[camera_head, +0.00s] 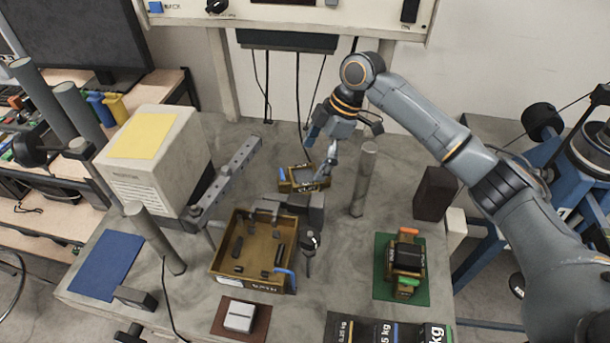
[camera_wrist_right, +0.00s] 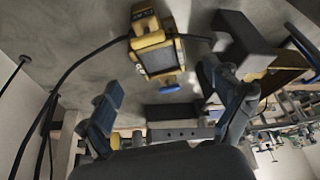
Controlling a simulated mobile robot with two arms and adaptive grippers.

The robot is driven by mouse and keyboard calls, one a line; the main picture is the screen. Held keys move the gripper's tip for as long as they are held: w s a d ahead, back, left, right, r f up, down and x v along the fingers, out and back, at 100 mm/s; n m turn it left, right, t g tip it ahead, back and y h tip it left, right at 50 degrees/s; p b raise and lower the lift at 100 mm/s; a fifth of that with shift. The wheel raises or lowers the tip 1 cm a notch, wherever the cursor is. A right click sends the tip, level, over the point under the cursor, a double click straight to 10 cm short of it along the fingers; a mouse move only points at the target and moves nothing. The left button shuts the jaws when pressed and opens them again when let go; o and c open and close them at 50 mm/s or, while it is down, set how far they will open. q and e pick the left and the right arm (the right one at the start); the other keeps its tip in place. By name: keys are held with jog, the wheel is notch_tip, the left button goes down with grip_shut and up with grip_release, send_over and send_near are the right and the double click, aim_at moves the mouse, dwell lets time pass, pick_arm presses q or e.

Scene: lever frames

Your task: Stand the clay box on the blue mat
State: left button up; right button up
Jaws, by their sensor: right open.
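The clay box (camera_head: 304,179) is a small yellow-brown open box with a dark label and a blue part at one side. It stands on the grey bench near the back. In the right wrist view the box (camera_wrist_right: 157,52) shows grey contents and a blue handle, beyond the fingertips. My right gripper (camera_head: 322,148) is open and empty, just above and behind the box, with a gap visible. Its two fingers also show in the wrist view (camera_wrist_right: 170,103). The blue mat (camera_head: 105,265) lies bare at the bench's left. My left gripper is not in view.
A larger brown tray (camera_head: 228,277) with dark pieces stands in front of the clay box, with a grey fixture (camera_head: 300,205) at its back edge. Upright posts (camera_head: 363,180) (camera_head: 155,237) and a grey bar (camera_head: 228,180) rise nearby. A green mat (camera_head: 385,288) bears a small object.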

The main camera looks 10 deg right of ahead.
aim_at(304, 176)
jog(key=p+x, duration=0.1)
jog(key=x, duration=0.3)
jog(key=shift+f, duration=0.1)
jog(key=shift+a+f, duration=0.1)
jog(key=shift+f, duration=0.25)
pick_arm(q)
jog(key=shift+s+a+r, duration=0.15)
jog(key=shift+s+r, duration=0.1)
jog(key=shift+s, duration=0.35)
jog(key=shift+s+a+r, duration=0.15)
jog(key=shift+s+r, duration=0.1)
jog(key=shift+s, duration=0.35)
pick_arm(e)
jog(key=shift+c, duration=0.5)
jog(key=c, duration=1.8)
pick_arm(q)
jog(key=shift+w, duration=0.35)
pick_arm(e)
jog(key=shift+w+r, duration=0.1)
